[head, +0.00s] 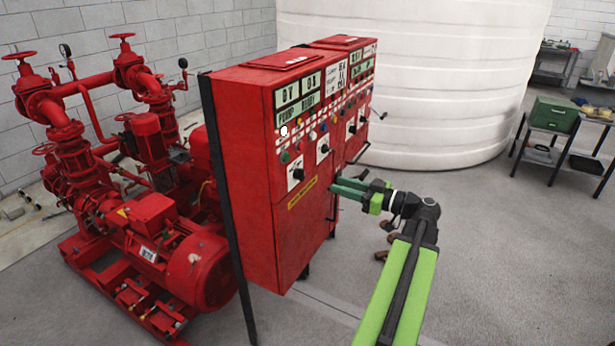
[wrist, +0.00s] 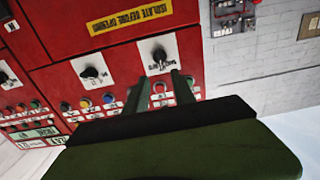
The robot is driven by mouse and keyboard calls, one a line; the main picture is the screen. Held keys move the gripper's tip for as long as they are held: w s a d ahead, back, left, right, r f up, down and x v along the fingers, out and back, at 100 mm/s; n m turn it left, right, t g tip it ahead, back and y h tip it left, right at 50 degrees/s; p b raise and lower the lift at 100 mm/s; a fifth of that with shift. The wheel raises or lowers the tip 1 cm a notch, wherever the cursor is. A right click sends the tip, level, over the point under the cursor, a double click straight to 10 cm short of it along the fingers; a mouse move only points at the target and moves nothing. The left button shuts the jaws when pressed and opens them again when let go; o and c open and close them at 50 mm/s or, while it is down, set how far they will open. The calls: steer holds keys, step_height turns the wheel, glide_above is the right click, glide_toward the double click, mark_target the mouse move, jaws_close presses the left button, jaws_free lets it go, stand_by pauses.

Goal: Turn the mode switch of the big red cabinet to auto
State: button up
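The big red cabinet (head: 262,190) stands in the middle of the head view, its front turned to the right. Its front bears several black rotary switches on white plates; the plate lettering is too small to read. The nearest switch (head: 297,174) is above a yellow label (head: 302,194). In the wrist view, which looks upside down, a switch (wrist: 159,56) shows just beyond my fingertips, roughly between them. My gripper (head: 333,184) points at the cabinet front from the right. Its two green fingers (wrist: 162,88) are apart with nothing between them. Contact with the switch cannot be seen.
Coloured buttons and lamps (wrist: 107,98) sit beside the switches. A red pump set (head: 140,220) stands left of the cabinet. A large white tank (head: 420,80) is behind. A table with a green box (head: 553,114) is at right.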

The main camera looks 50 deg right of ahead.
mark_target(304, 175)
steer(key=x, duration=1.1)
steer(key=shift+w, duration=0.2)
jaws_close()
